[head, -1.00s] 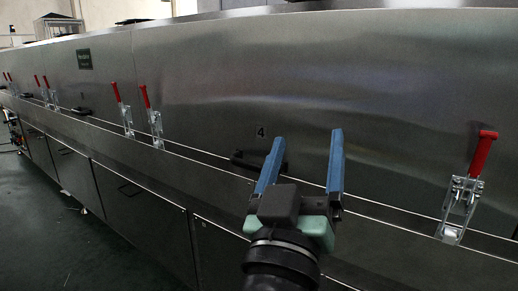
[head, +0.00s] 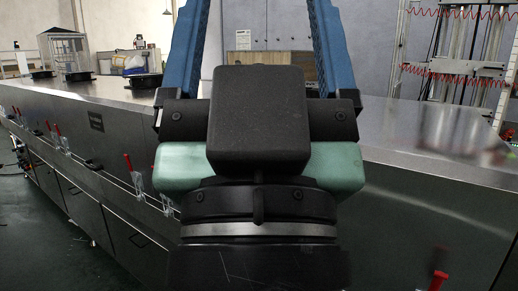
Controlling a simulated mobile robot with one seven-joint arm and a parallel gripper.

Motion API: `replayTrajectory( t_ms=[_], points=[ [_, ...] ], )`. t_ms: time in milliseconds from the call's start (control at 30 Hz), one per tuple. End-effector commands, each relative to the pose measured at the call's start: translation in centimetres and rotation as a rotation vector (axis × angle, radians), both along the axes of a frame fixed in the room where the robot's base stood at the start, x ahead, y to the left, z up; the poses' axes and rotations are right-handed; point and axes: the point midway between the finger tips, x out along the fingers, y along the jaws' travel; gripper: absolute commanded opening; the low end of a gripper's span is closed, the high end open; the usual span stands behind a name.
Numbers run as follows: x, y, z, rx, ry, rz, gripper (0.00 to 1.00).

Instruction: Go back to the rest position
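My gripper (head: 260,30) fills the middle of the head view, close to the camera and pointing up. Its two blue fingers stand wide apart, with only background between them. The fingertips run out of the top of the picture. The gripper holds nothing that I can see and appears clear of the long steel tunnel dryer (head: 110,112) behind it. My gripper and wrist hide the middle of the dryer.
Red-handled clamps line the dryer's front, one (head: 129,162) at left and another (head: 438,281) at lower right. Dark pans, one (head: 145,81) among them, sit on its top. A rack with red coiled hoses (head: 455,68) stands at back right. Floor (head: 60,240) at left is clear.

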Motion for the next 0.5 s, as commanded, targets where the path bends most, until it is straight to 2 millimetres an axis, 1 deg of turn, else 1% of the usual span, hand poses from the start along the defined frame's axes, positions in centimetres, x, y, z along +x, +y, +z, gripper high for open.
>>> replayTrajectory(
  t_ms=[33, 100, 300, 400, 500],
  points=[
    [0.0, 0.0, 3.2, 0.000, 0.000, 0.000, 0.82],
    [0.0, 0.0, 5.4, 0.000, 0.000, 0.000, 0.82],
    [0.0, 0.0, 11.3, -0.001, 0.001, 0.001, 0.82],
    [0.0, 0.0, 13.8, -0.001, 0.001, 0.001, 0.82],
    [0.0, 0.0, 15.6, -0.001, 0.001, 0.001, 0.82]
  ],
)
